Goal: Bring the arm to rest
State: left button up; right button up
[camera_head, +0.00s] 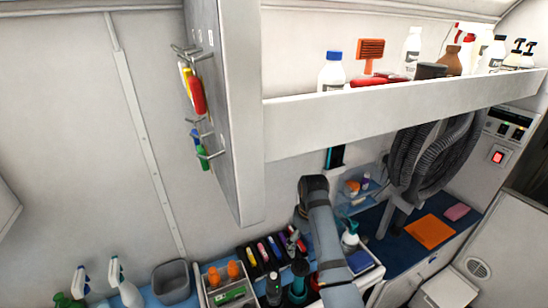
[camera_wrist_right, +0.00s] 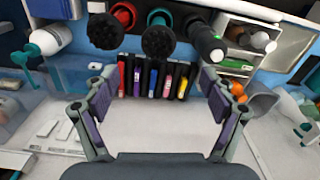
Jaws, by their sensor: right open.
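My right arm (camera_head: 325,235) comes up from the bottom of the head view and bends at a dark joint over the counter. My right gripper shows clearly in the right wrist view (camera_wrist_right: 158,95), with its two padded fingers spread wide apart. Nothing is between the fingers. Beyond the fingertips is a black rack (camera_wrist_right: 152,78) of coloured-handled tools, apart from the gripper as far as I can see. In the head view the arm hides most of this gripper. My left arm and gripper are not in view.
A white shelf (camera_head: 400,112) with bottles and brushes overhangs the counter. A grey upright panel (camera_head: 222,110) with hooks stands left of my arm. A caddy (camera_head: 230,293), a grey bin (camera_head: 171,282), spray bottles and a coiled black hose (camera_head: 432,155) are around. The left wall is bare.

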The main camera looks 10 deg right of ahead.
jog(key=s+d+f+m+t, duration=0.1)
jog(key=s+d+f+m, duration=0.1)
jog(key=s+d+f, duration=0.3)
jog(key=s+d+f+m+t, duration=0.1)
jog(key=s+d+f, duration=0.25)
jog(key=s, duration=0.35)
jog(key=s+d+r+m+t+h, duration=0.1)
jog(key=s+r, duration=0.2)
jog(key=s, duration=1)
jog(key=s+d+f+b, duration=0.1)
jog(key=f+b, duration=0.2)
jog(key=f, duration=0.9)
jog(key=s+d+f+g+b, duration=0.1)
jog(key=f+b, duration=0.1)
jog(key=f, duration=1)
jog(key=s+d+f+b, duration=0.1)
jog(key=f+b, duration=0.2)
jog(key=f, duration=0.9)
pick_arm(q)
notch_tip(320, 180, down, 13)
jog(key=b, duration=0.5)
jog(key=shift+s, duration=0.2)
pick_arm(e)
jog(key=s+f+m+g, duration=0.1)
jog(key=s+f, duration=1.7)
jog(key=f, duration=0.2)
jog(key=shift+d, duration=0.4)
